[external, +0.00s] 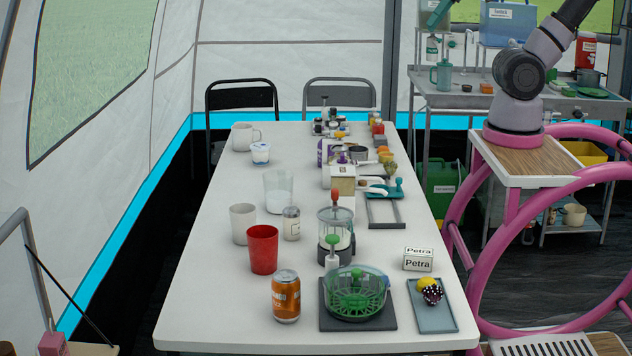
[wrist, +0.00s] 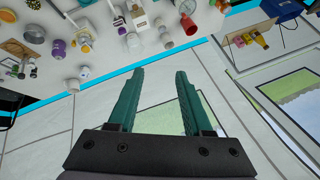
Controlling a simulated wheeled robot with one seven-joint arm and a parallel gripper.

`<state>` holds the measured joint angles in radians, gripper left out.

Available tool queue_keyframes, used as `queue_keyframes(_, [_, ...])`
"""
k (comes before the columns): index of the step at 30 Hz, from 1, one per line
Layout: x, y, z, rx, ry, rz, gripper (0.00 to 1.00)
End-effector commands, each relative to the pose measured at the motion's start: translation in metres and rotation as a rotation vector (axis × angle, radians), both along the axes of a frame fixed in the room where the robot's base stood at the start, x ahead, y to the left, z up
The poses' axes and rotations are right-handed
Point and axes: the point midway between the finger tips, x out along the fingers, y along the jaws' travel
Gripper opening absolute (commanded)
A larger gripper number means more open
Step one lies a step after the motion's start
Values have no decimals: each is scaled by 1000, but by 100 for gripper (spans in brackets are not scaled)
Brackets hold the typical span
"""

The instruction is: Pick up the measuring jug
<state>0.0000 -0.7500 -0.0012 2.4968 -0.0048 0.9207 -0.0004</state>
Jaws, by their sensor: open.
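A clear, see-through vessel (external: 278,190) that looks like the measuring jug stands upright on the white table (external: 215,262), left of the middle in the external view. It has a pale lower part. I cannot pick it out with certainty among the small items in the wrist view. My gripper (wrist: 161,74) has two teal fingers, spread apart with nothing between them. It is away from the table items, with tent wall and window behind it.
Near the jug stand a white cup (external: 243,223), a red cup (external: 263,249), a labelled jar (external: 291,223) and a blender-like container (external: 336,228). A can (external: 286,296) and green colander (external: 356,293) stand nearer.

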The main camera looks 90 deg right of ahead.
Motion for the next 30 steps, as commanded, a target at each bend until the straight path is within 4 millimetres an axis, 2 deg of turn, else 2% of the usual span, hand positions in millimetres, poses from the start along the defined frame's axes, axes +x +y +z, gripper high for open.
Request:
queue_keyframes(12, [0, 0, 0, 0, 0, 0, 50])
queue_keyframes(13, [0, 0, 0, 0, 0, 0, 54])
queue_keyframes(15, [0, 0, 0, 0, 0, 0, 73])
queue_keyframes(24, [1, 0, 0, -1, 1, 0, 73])
queue_keyframes(28, [17, -2, 2, -7, 23, 2, 73])
queue_keyframes(30, [35, -5, 4, -15, 47, 5, 73])
